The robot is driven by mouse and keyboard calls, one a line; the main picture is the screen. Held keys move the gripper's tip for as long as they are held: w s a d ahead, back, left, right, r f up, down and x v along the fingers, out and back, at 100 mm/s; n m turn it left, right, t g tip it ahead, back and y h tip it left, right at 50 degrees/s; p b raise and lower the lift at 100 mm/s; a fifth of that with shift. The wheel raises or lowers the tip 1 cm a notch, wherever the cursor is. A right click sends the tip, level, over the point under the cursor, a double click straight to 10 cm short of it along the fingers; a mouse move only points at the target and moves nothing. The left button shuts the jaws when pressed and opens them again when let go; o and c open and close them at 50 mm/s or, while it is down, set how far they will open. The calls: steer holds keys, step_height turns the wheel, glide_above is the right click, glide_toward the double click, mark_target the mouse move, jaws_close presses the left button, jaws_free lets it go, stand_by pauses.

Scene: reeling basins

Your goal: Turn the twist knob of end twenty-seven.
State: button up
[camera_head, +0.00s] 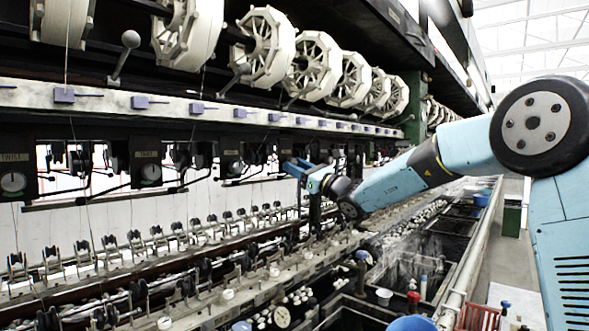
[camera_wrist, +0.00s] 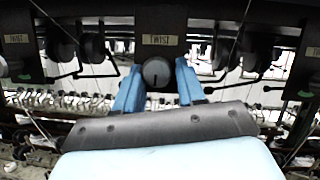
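A round grey twist knob (camera_wrist: 156,72) with a dark pointer mark sits on a black box under a small "TWIST" label (camera_wrist: 159,40) in the wrist view. My gripper (camera_wrist: 158,67) is open, with one blue finger on each side of this knob. Visible gaps separate the fingers from the knob in the picture; depth to it is hard to judge. In the head view my gripper (camera_head: 292,167) is at the row of black twist boxes, side on, and the knob there cannot be made out. No end number is readable.
Similar twist knobs (camera_head: 13,182) (camera_head: 150,172) (camera_head: 236,165) line the machine to the left. Thin threads and black wire arms hang between boxes. Large white reels (camera_head: 264,47) stand above; small guides (camera_head: 135,240) and basins (camera_head: 425,262) lie below.

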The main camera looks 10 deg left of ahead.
steer(key=o, duration=0.4)
steer(key=shift+w, duration=0.1)
steer(key=v, duration=1.4)
steer(key=shift+w, duration=0.1)
